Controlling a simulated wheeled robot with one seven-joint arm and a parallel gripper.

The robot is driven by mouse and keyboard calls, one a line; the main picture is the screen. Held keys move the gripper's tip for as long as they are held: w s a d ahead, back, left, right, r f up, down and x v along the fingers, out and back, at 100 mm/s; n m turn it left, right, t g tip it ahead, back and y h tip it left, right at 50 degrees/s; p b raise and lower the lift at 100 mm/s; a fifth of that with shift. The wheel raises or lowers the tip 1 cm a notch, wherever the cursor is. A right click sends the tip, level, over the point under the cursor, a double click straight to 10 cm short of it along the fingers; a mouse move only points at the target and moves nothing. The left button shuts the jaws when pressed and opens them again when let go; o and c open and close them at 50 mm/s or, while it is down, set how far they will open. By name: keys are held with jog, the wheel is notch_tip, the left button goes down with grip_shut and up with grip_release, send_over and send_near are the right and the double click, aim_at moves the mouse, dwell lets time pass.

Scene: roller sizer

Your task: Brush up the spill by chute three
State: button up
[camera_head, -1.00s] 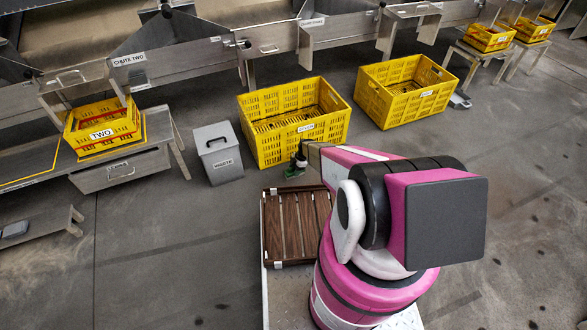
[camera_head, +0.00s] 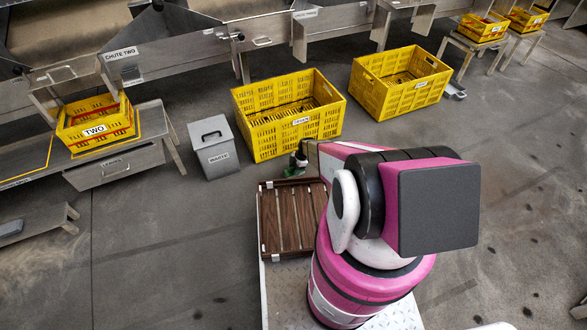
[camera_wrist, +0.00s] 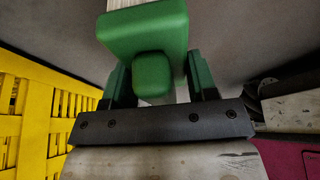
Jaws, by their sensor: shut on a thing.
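My gripper (camera_wrist: 158,85) is shut on a green brush (camera_wrist: 150,35) in the wrist view. Pale bristles show at the top edge there. In the head view my gripper (camera_head: 301,160) is small and partly hidden by my arm, with a bit of green below it. It is held low by the front right of a large yellow crate (camera_head: 254,133). A sign (camera_head: 305,14) on the chute line behind that crate is too small to read surely; it may mark chute three. No spill can be made out clearly in either view.
A grey waste bin (camera_head: 215,158) stands left of the large crate. A second large yellow crate (camera_head: 370,90) stands to its right. A bench (camera_head: 115,167) with a crate marked TWO (camera_head: 95,142) is at left. The floor at right is open, with dark spots.

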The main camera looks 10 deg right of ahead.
jog(key=shift+s+f, duration=0.25)
jog(key=shift+s, duration=0.05)
jog(key=shift+r, duration=0.65)
jog(key=shift+w+r, duration=0.15)
jog(key=shift+r, duration=2.3)
jog(key=shift+r, duration=1.5)
jog(key=shift+r, duration=0.1)
